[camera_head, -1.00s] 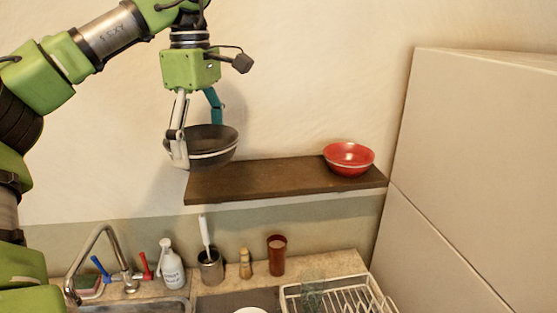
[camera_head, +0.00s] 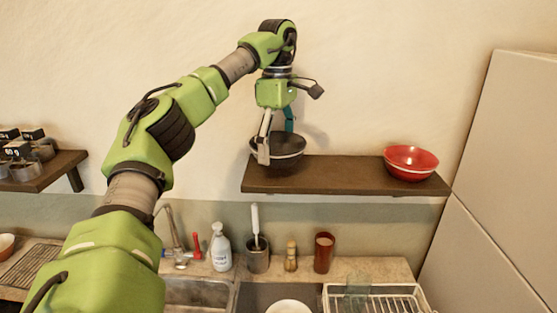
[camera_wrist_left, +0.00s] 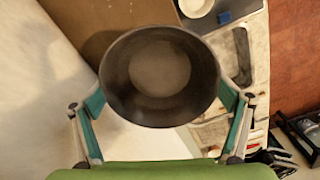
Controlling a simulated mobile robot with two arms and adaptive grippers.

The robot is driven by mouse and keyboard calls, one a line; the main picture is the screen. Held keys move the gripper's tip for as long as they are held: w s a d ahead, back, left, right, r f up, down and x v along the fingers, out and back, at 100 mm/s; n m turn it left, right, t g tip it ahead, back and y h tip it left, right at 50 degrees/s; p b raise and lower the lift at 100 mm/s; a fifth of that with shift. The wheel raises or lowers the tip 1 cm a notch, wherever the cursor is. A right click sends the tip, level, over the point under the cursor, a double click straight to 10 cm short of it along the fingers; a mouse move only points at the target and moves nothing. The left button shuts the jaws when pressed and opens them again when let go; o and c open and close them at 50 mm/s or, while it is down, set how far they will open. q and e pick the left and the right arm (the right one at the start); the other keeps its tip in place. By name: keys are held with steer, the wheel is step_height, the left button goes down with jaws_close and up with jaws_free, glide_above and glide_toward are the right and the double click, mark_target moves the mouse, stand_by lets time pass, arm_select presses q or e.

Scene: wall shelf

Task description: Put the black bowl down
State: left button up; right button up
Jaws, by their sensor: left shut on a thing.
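The black bowl (camera_head: 285,152) is upright at the left end of the dark wooden wall shelf (camera_head: 345,180). My left gripper (camera_head: 276,140) comes from above and is shut on the black bowl, one finger on each side of it. In the left wrist view the bowl (camera_wrist_left: 160,78) fills the middle between the two fingers, and its inside looks empty. The shelf (camera_wrist_left: 88,22) shows behind it at the upper left. I cannot tell whether the bowl's base touches the shelf. My right gripper is not in view.
A red bowl (camera_head: 410,161) stands at the shelf's right end, with free shelf between the bowls. A tall pale cabinet (camera_head: 500,150) is at the right. Below are a soap bottle (camera_head: 220,250), a brown cup (camera_head: 323,252) and a dish rack (camera_head: 375,298). Another shelf (camera_head: 45,178) is at the left.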

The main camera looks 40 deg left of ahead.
arm_select(q)
steer(key=shift+w+a+f, duration=0.15)
steer(key=shift+w+f, duration=0.05)
steer(key=f+p, duration=0.2)
steer(key=shift+w+a+f, duration=0.1)
steer(key=shift+w+f, duration=0.1)
steer(key=shift+f, duration=0.6)
steer(key=shift+f, duration=0.15)
steer(key=o, duration=1.1)
steer(key=shift+c, duration=0.2)
